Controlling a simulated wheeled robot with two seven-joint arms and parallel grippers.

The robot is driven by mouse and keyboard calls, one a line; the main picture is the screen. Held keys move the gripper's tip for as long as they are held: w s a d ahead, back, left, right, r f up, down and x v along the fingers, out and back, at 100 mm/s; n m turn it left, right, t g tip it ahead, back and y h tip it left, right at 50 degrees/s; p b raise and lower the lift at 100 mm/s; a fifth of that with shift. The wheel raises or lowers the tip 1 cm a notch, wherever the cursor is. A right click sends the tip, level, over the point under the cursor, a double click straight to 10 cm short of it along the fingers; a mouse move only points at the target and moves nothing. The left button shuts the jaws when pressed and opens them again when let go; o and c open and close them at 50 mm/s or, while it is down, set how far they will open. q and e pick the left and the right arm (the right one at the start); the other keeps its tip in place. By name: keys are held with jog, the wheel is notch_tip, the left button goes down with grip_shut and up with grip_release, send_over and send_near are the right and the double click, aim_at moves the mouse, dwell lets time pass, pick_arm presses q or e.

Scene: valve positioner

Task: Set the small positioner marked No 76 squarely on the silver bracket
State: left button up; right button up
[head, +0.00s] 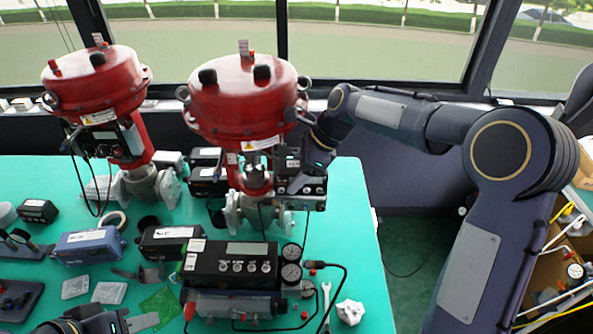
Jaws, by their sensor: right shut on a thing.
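My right gripper (312,168) reaches in beside the yoke of the middle red valve (244,97). It is shut on a small dark positioner (312,188), which is at the right side of that yoke. Its marking is too small to read. The silver bracket cannot be made out clearly there, hidden behind the gripper and the box. I cannot tell whether the positioner touches it or sits square. My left gripper (143,321) is at the bottom left edge, low over the table and away from the valve. Only part of its fingers shows, so its opening is unclear.
A second red valve (97,82) with its own positioner stands at left. A large black instrument with gauges (230,264) sits in front of the middle valve. Blue (89,246) and black boxes (172,241) crowd the left. The green table (350,240) is clear at right.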

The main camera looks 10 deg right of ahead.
jog(key=shift+f, duration=0.5)
jog(key=o, duration=1.5)
jog(key=shift+s+f, duration=0.1)
jog(key=shift+f, duration=0.1)
jog(key=shift+o, duration=0.2)
